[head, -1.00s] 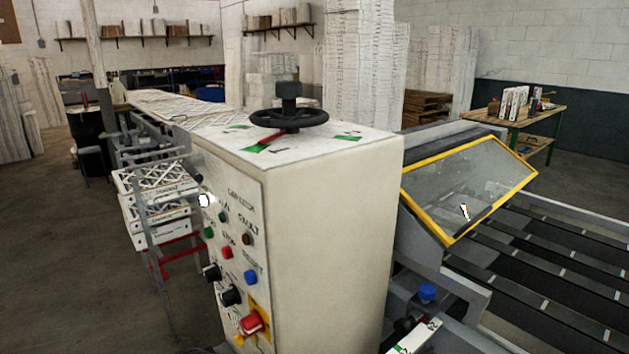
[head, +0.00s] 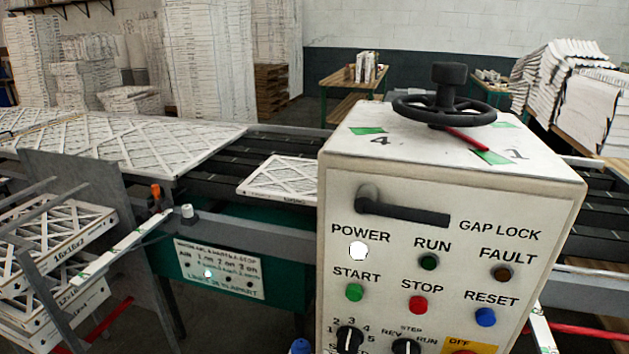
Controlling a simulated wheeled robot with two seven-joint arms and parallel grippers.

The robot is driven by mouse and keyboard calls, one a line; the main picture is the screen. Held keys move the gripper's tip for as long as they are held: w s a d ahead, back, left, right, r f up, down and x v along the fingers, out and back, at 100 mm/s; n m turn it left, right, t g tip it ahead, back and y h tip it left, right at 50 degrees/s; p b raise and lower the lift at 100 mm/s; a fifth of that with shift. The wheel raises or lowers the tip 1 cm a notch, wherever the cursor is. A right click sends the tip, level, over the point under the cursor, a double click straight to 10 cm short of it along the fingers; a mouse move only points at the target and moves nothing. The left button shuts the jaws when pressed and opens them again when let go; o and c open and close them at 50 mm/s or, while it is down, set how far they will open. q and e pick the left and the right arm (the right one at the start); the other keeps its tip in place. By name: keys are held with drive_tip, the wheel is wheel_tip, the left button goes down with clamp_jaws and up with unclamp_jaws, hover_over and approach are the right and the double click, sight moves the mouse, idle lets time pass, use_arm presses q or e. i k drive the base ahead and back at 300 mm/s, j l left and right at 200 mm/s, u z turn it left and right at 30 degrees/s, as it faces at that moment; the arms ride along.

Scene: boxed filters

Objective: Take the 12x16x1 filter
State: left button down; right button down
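A stack of white, lattice-faced boxed filters stands in a grey metal rack at the lower left. The upper filter (head: 60,245) has a label that seems to start with 16x16. A lower filter (head: 80,300) has a label that seems to start with 12x1; the rest is cut by a rack bar. Larger lattice filters (head: 130,140) lie flat on the conveyor, and a smaller one (head: 283,178) lies behind the control cabinet, its label too small to read. Neither of my grippers is in view.
The control cabinet (head: 450,200) with buttons and a handwheel (head: 445,105) blocks the right centre. A grey rack plate (head: 85,200) stands beside the stack. A green machine panel (head: 240,225) is under the conveyor. More stacked filters (head: 570,85) stand at the back right.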

sight(280, 178)
drive_tip(key=j, duration=0.2)
drive_tip(key=z, duration=1.25)
drive_tip(key=j+z, duration=0.2)
drive_tip(key=j, duration=0.85)
drive_tip(key=j+z, duration=0.2)
drive_tip(key=j, duration=0.85)
drive_tip(key=i+j, duration=0.1)
drive_tip(key=j, duration=0.25)
drive_tip(key=i+j, duration=0.1)
drive_tip(key=j, duration=0.2)
